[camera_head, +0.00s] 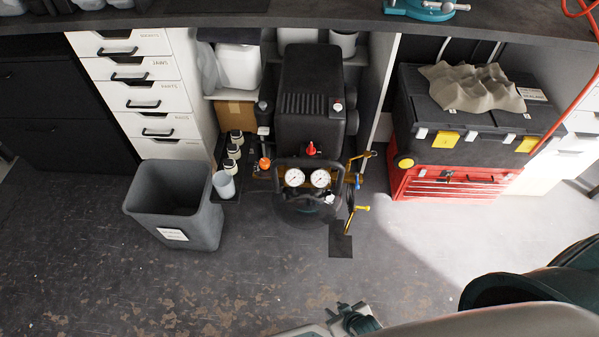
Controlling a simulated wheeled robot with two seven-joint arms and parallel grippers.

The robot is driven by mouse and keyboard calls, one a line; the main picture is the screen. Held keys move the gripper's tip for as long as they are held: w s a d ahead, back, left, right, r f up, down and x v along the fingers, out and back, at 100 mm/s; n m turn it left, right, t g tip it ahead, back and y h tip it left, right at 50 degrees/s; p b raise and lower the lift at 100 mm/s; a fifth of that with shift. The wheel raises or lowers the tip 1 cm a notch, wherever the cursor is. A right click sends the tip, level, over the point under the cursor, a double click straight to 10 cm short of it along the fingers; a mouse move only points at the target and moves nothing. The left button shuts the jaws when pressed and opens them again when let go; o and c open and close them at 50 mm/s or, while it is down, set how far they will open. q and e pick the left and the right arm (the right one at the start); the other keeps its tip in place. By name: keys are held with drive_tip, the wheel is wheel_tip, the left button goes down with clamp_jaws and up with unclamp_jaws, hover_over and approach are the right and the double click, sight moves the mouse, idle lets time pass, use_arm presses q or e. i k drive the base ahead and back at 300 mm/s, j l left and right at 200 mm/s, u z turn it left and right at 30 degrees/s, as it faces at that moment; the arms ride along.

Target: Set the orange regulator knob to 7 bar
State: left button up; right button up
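The black air compressor (308,105) stands under the bench in the middle of the head view. Its orange regulator knob (264,163) sits at the front left. Two round white gauges, the left one (294,177) and the right one (320,178), face up at the front; their needles are too small to read. A red knob or cap (311,149) stands behind the gauges. My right gripper (352,315) shows at the bottom edge, far in front of the compressor and touching nothing. Its finger opening cannot be made out. My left gripper is out of view.
A grey bin (172,205) and a shelf of small bottles (234,152) stand left of the compressor. Yellow-handled valves (358,208) stick out at its right. A red toolbox (440,184) is farther right. The floor in front is clear.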

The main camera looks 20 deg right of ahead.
sight(265, 163)
drive_tip(key=z, duration=0.5)
drive_tip(key=k+j+z, duration=0.15)
drive_tip(key=j, duration=0.15)
drive_tip(key=i+j+z, duration=0.35)
drive_tip(key=j+z, duration=0.2)
drive_tip(key=j, duration=0.15)
